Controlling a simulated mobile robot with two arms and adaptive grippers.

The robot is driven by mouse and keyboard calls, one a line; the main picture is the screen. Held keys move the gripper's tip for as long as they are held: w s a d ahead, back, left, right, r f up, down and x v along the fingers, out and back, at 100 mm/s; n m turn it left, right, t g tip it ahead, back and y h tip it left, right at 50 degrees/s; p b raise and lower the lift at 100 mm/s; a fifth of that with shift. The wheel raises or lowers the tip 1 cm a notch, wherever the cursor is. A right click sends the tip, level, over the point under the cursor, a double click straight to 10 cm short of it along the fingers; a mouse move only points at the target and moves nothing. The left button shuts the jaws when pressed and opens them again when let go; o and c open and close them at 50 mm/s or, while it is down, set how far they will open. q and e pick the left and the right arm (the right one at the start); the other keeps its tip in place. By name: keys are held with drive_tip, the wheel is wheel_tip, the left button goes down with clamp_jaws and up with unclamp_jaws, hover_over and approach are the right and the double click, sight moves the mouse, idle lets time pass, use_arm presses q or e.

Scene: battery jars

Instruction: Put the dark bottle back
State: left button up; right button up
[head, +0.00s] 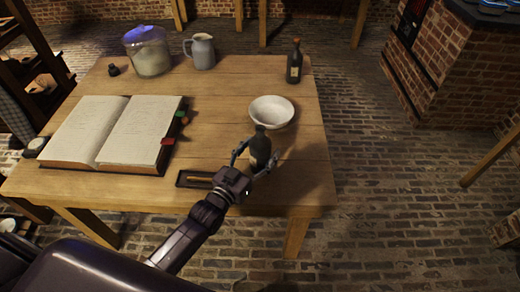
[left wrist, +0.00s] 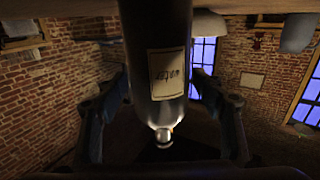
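A dark bottle (head: 260,150) with a pale label is upright at the front right of the wooden table (head: 222,110). My left gripper (head: 261,149) has one finger on each side of it. In the left wrist view the same bottle (left wrist: 157,60) hangs neck-down in the picture, between the two fingers. The fingertips are very near its sides; whether they press on it is unclear. Its base is cut off there, and I cannot tell if it touches the table. A second dark bottle (head: 294,63) stands at the back right corner. My right gripper is not in view.
A white bowl (head: 271,112) is just behind the bottle at my gripper. A small dark tray (head: 195,179) lies to its left. An open book (head: 110,132), a glass jar (head: 148,52) and a grey jug (head: 201,51) are further left. The table's back right is mostly clear.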

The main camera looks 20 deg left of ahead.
use_arm(q)
drive_tip(key=shift+r, duration=0.1)
drive_tip(key=shift+s+r, duration=0.1)
drive_tip(key=v, duration=1.2)
drive_tip(key=shift+b, duration=0.3)
